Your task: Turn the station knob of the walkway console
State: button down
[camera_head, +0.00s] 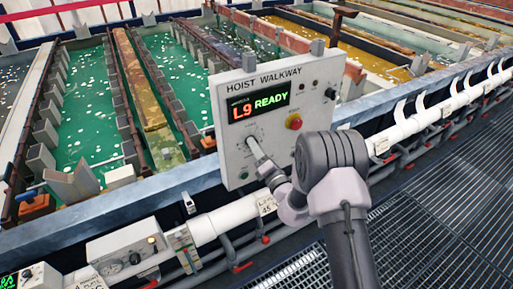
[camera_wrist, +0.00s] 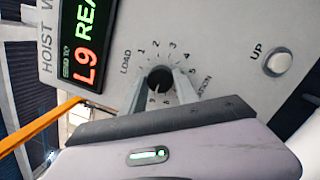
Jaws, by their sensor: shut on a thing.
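The grey walkway console (camera_head: 230,160), labelled HOIST WALKWAY, stands upright at the railing. Its lit display (camera_head: 259,105) reads L9 READY; the display also shows at the upper left of the wrist view (camera_wrist: 84,40). My gripper (camera_head: 251,141) reaches the console's lower left part. In the wrist view my gripper (camera_wrist: 161,84) has one finger on each side of the black station knob (camera_wrist: 159,77) and is shut on it. Numbers and the word LOAD ring the knob. The fingers hide part of the dial, and I cannot tell exactly where the knob points.
A white UP button (camera_wrist: 278,62) shows in the wrist view. White pipes (camera_head: 430,118) run along the railing. Green and yellow tanks lie behind the console; a grated walkway (camera_head: 450,210) lies right.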

jog(key=c, duration=0.9)
grip_release()
jog(key=b+v, duration=0.3)
jog(key=v, duration=1.4)
jog(key=shift+s+d, duration=0.1)
jog(key=shift+s, duration=0.05)
